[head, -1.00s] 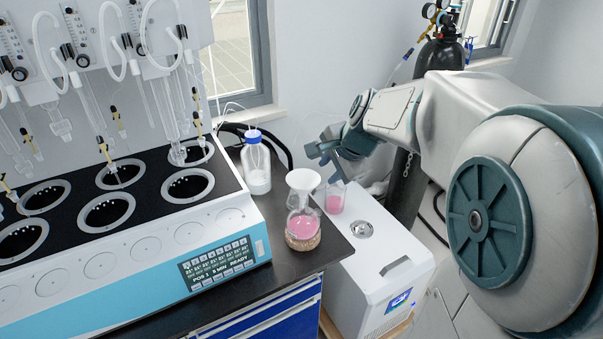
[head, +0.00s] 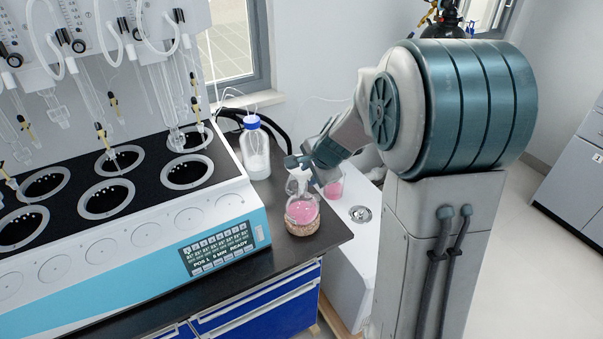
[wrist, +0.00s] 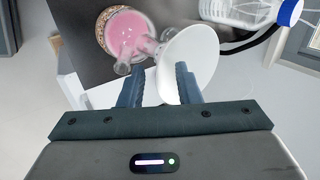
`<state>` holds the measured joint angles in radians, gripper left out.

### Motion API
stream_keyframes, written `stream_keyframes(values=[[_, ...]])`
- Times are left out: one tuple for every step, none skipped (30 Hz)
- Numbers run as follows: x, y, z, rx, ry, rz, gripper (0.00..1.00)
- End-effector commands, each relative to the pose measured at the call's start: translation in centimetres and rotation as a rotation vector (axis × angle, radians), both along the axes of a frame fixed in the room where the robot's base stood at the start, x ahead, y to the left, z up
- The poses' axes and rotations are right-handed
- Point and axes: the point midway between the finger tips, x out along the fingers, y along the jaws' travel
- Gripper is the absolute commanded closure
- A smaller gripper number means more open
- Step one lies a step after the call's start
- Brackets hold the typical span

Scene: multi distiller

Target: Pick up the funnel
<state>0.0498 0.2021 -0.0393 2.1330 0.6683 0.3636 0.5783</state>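The white funnel (wrist: 187,60) shows its wide mouth in the wrist view, right of the pink-filled flask (wrist: 122,32). In the head view the flask (head: 302,212) stands on a cork ring near the counter's right edge, with the funnel at its top mostly hidden by my gripper (head: 308,170). In the wrist view my gripper (wrist: 158,78) is open, its fingers apart. The right finger overlaps the funnel's lower rim, and the left finger is below the flask's necks. I cannot tell whether either finger touches the funnel.
A blue-capped bottle (head: 255,150) stands behind the flask. A beaker with pink liquid (head: 333,183) stands on the white unit (head: 350,240) to the right. The multi distiller (head: 130,230) fills the left. The dark counter (head: 285,255) has free room in front of the flask.

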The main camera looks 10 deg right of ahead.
Motion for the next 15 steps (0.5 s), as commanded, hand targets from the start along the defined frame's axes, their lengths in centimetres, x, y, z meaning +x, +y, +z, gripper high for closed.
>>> stream_keyframes(values=[[0.28,0.07,-0.60,0.002,0.002,-0.002,0.70],[0.40,0.10,-0.82,0.001,0.003,-0.001,0.70],[0.54,0.12,-1.00,0.000,0.001,-0.001,0.70],[0.62,0.13,-1.08,0.000,0.000,-0.001,0.70],[0.66,0.14,-1.14,0.000,0.000,-0.001,0.70],[0.70,0.15,-1.17,0.000,-0.001,-0.001,0.70],[0.71,0.16,-1.16,0.000,-0.001,-0.001,0.70],[0.70,0.17,-1.16,0.000,-0.001,-0.001,0.70],[0.71,0.17,-1.15,0.000,-0.001,-0.001,0.70],[0.70,0.17,-1.14,0.000,-0.001,-0.001,0.70],[0.70,0.17,-1.14,0.000,-0.001,-0.001,0.70],[0.70,0.18,-1.14,0.000,-0.001,-0.001,0.75],[0.70,0.16,-1.13,0.000,-0.001,-0.001,0.83],[0.69,0.17,-1.13,0.000,-0.001,-0.001,0.92],[0.69,0.17,-1.13,0.000,-0.001,-0.001,1.00]])
